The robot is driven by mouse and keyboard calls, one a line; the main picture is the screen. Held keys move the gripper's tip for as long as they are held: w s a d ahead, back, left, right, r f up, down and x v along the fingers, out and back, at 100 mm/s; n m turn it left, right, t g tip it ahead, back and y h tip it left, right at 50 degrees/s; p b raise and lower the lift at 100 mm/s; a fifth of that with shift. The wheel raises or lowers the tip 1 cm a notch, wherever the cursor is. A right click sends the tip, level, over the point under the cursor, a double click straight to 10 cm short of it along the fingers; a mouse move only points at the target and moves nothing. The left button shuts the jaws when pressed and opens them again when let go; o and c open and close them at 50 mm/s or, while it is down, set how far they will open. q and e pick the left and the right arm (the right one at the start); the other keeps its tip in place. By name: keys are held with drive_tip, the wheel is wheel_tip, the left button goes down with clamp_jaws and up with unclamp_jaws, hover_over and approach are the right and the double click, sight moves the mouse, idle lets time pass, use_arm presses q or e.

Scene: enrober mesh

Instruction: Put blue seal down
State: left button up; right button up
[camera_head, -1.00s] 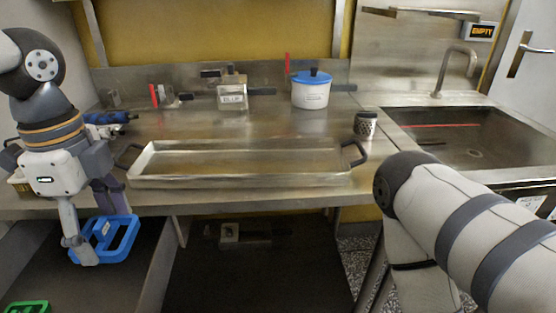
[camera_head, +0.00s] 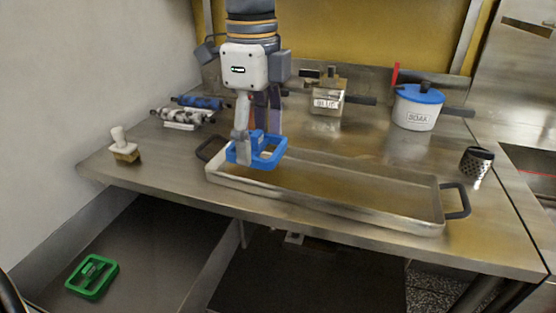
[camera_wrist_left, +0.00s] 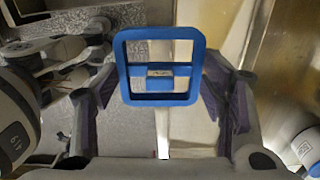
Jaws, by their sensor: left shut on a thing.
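The blue seal (camera_head: 271,161) is an open rectangular frame with a crossbar. My left gripper (camera_head: 257,146) is shut on it, with fingers pointing down. The seal appears above the left end of the long metal tray (camera_head: 330,204); the exact gap beneath it is hard to tell. In the left wrist view the blue seal (camera_wrist_left: 160,84) sits between the two fingers, seen face on, with a small label on its crossbar. My right gripper is out of view.
A green frame (camera_head: 92,277) lies on the lower shelf at left. A stamp-like brush (camera_head: 125,152) and rollers (camera_head: 181,116) stand on the counter's left. A metal pot (camera_head: 328,97), a blue-lidded pot (camera_head: 417,108) and a perforated cup (camera_head: 476,163) are to the right.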

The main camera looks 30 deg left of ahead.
use_arm(q)
drive_tip(key=w+a+f, duration=0.2)
drive_tip(key=w, duration=0.2)
hover_over(267, 172)
drive_tip(key=f, duration=0.5)
drive_tip(key=shift+s+d+f, duration=0.1)
drive_tip(key=shift+s+d, duration=0.05)
drive_tip(key=shift+s, duration=0.05)
drive_tip(key=shift+w+f, duration=0.15)
drive_tip(key=shift+f, duration=0.75)
drive_tip(key=shift+w+f, duration=0.1)
drive_tip(key=shift+f, duration=0.8)
drive_tip(key=o, duration=0.9)
drive_tip(key=shift+f, duration=0.15)
drive_tip(key=shift+o, duration=0.2)
wheel_tip(267, 172, up, 12)
drive_tip(key=shift+r, duration=0.2)
